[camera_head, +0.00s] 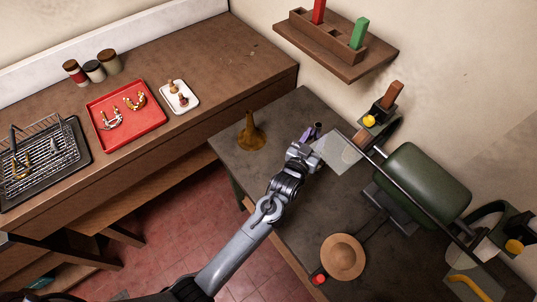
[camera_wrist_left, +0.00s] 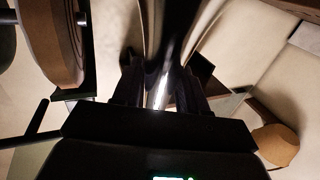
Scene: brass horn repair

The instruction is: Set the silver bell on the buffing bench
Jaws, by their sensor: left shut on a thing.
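My left gripper (camera_head: 302,154) reaches over the dark grey buffing bench (camera_head: 292,108), near the bench's back edge by the wall. It is shut on the silver bell (camera_head: 313,131), which shows only as a small shiny, purplish piece past the fingers. In the left wrist view the silver bell (camera_wrist_left: 160,90) is a dark, mirror-like stem between the fingers, widening away from them. I cannot tell whether the bell touches the bench. My right gripper is not in view.
A brass bell (camera_head: 252,133) stands to the left on the bench. A clear shield (camera_head: 340,151) is just right of the gripper, with a green buffing machine (camera_head: 425,182) beyond. A tan buffing wheel (camera_head: 343,257) is nearer. A red tray (camera_head: 126,115) sits on the wooden counter.

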